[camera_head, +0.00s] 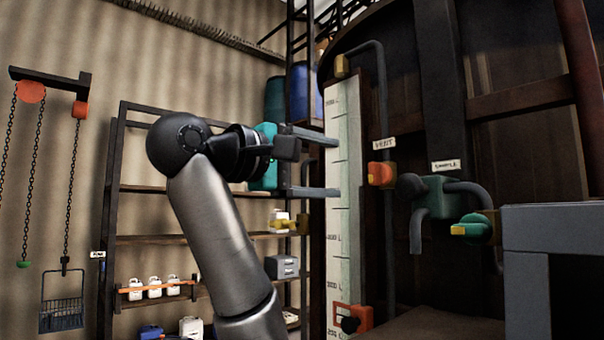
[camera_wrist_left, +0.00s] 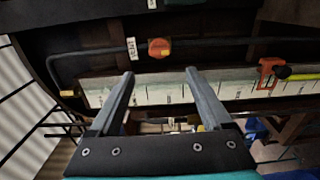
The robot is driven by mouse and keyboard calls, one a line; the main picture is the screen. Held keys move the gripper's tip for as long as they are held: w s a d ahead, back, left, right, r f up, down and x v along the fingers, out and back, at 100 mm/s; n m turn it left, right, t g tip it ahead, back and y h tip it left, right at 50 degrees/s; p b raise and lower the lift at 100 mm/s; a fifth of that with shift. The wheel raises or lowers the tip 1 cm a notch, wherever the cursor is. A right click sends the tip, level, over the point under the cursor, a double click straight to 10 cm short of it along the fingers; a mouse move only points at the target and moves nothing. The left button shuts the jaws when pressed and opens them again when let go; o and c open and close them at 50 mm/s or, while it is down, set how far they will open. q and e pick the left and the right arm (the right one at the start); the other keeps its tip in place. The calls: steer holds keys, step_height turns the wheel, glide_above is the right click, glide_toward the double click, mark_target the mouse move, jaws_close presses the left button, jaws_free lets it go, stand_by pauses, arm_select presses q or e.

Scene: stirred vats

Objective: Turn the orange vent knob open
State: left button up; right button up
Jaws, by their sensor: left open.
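The orange vent knob (camera_head: 380,174) sits on a thin dark pipe on the vat's side, just below a small label reading VENT (camera_head: 384,144). In the left wrist view the knob (camera_wrist_left: 159,48) is round and orange with a yellow mark, beyond the fingertips. My left gripper (camera_head: 335,166) is open and empty, its two fingers pointing right in front of the white level scale (camera_head: 343,205). It stands to the left of the knob and apart from it. In the left wrist view the gripper (camera_wrist_left: 160,74) has its fingers spread. My right gripper is not seen.
A teal sample valve (camera_head: 436,195) and a green and yellow knob (camera_head: 472,230) are right of the vent knob. An orange-red clamp (camera_head: 358,318) sits low on the scale. A grey block (camera_head: 552,228) fills the lower right. Shelves (camera_head: 150,240) stand behind my arm.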

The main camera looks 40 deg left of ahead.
arm_select(q)
steer(key=shift+s+a+b, duration=0.15)
steer(key=shift+s+b, duration=0.5)
steer(key=shift+s, duration=1.7)
